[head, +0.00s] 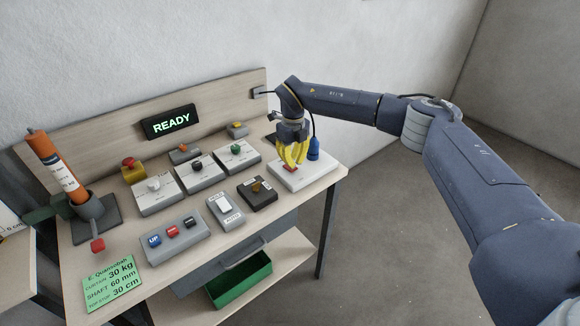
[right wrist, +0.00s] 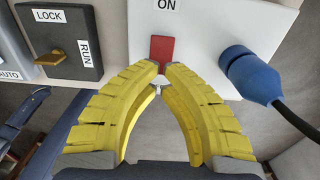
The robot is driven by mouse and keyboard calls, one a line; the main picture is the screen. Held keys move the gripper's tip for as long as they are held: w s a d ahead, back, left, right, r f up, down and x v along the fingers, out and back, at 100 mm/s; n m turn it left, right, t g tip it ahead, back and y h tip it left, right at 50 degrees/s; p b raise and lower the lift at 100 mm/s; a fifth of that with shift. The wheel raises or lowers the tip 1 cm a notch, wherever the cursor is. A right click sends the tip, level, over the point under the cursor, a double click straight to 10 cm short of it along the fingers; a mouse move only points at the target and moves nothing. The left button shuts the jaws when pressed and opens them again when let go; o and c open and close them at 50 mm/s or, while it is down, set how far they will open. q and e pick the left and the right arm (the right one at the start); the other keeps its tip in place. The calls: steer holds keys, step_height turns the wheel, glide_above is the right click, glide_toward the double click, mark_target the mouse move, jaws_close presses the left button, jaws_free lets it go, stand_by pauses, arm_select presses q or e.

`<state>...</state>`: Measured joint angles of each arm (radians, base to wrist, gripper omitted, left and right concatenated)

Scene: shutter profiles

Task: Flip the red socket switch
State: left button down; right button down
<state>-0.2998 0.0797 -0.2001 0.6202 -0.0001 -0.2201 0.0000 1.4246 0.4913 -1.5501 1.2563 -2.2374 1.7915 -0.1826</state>
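The red socket switch (right wrist: 161,50) is a red rocker on a white socket panel (right wrist: 190,20), below the word ON in the right wrist view. In the head view the panel (head: 318,175) lies at the right end of the bench, and a little of the red switch (head: 289,168) shows under my fingers. My right gripper (right wrist: 161,70) has yellow fingers, drawn together with their tips almost meeting. The tips are at the near end of the switch; I cannot tell whether they touch it. Nothing is held between them. My left gripper is out of view.
A blue plug (right wrist: 250,75) with a black cable sits on the panel, right of the fingers. A dark LOCK/RUN key box (right wrist: 62,45) is to the left. Several button boxes, a READY display (head: 171,122) and an orange cylinder (head: 55,165) stand on the bench.

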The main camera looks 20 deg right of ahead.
steer(key=shift+f, duration=1.45)
stand_by(0.9)
steer(key=shift+r, duration=3.5)
steer(key=shift+f, duration=0.1)
